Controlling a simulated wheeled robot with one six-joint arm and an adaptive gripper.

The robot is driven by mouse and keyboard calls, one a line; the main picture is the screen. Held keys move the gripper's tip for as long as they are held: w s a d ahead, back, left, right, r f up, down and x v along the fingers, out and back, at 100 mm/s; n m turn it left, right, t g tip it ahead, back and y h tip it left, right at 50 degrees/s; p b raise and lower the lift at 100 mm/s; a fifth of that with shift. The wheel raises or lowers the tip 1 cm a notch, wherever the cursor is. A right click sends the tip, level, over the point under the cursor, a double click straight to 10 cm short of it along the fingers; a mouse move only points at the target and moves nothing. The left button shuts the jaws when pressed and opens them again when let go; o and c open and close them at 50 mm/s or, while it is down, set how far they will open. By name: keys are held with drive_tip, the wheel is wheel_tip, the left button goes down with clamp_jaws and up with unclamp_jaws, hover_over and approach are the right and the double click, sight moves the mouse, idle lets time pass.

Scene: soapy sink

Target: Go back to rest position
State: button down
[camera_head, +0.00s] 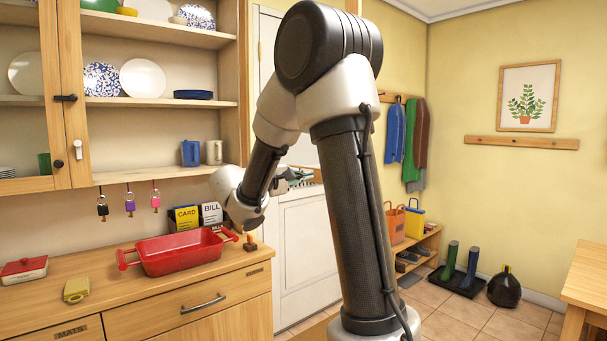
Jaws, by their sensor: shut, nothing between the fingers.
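My arm rises through the middle of the view and bends down to the left at the top. My gripper (300,177) shows small beyond the arm's column, in front of the white door (308,240). It is partly hidden by the arm, is shut and holds nothing. It is off to the right of the wooden counter (180,288) and above it, apart from the things there.
The counter holds a red tray (180,253), a red-lidded dish (23,270), a yellow-green item (77,289) and a small brown item (250,243). Keys (129,201) hang below the shelves. Boots (468,267) and a dark bag (504,289) stand on the floor; a table edge (585,280) is right.

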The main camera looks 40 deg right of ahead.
drive_tip(key=s+a, duration=0.3)
drive_tip(key=s, duration=0.2)
drive_tip(key=shift+s+a, duration=0.25)
drive_tip(key=shift+a, duration=0.1)
drive_tip(key=s+f+n+g+y, duration=0.1)
drive_tip(key=s+f+g+y, duration=0.4)
drive_tip(key=s+f+y, duration=0.6)
drive_tip(key=s+a+m+t+y, duration=0.3)
drive_tip(key=s+a+t+y, duration=0.3)
drive_tip(key=s+a, duration=0.4)
drive_tip(key=a, duration=0.3)
drive_tip(key=shift+f+y, duration=0.3)
drive_tip(key=shift+y, duration=0.1)
